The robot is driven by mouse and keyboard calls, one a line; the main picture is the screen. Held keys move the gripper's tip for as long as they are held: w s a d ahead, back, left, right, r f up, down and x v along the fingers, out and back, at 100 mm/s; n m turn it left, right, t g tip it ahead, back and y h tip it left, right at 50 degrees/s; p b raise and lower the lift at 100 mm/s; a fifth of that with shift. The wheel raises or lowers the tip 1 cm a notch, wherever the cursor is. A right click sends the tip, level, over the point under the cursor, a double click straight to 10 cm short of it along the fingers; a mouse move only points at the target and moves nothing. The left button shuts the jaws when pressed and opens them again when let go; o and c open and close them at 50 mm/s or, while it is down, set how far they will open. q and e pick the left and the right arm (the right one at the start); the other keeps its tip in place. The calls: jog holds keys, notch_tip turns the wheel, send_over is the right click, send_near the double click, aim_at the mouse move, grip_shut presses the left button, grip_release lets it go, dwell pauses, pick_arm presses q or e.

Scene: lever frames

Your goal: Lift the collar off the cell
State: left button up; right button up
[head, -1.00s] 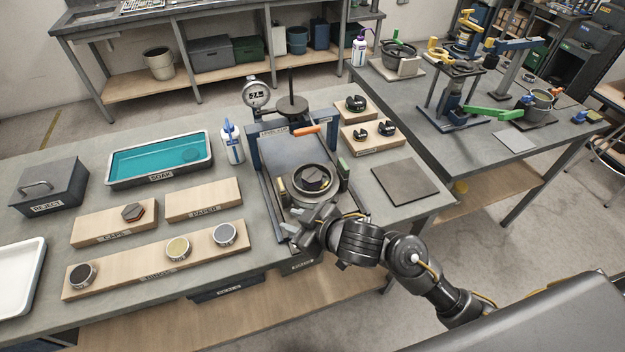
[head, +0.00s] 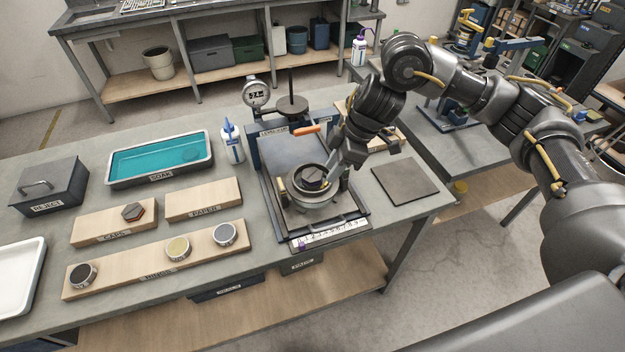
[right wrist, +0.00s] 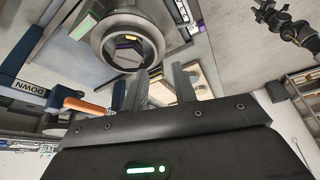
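The cell, a round metal body with a dark opening (head: 312,178), stands on the lever frame's bed (head: 292,150). A metal ring, apparently the collar (head: 300,196), surrounds it; the exact boundary between collar and cell is hard to tell. In the right wrist view the ring (right wrist: 104,42) shows at the upper middle with a dark bore. My right gripper (head: 346,168) is at the ring's right side in the head view. In the right wrist view its two fingers (right wrist: 160,88) are apart with nothing held between them; whether one touches the ring is unclear. My left gripper is not in view.
A dial gauge (head: 256,93), a weight on a post (head: 292,106) and an orange-handled lever (head: 305,129) stand behind the cell. A ruled strip (head: 330,232) lies in front. A dark square pad (head: 400,181) is at right. Left are wooden racks and a teal soak tray (head: 160,158).

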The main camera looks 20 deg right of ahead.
send_near(311, 198)
jog(key=shift+x, duration=0.8)
jog(key=shift+p+x, duration=0.6)
jog(key=shift+x, duration=2.3)
jog(key=shift+d, duration=0.1)
jog(key=shift+c, duration=0.2)
grip_shut()
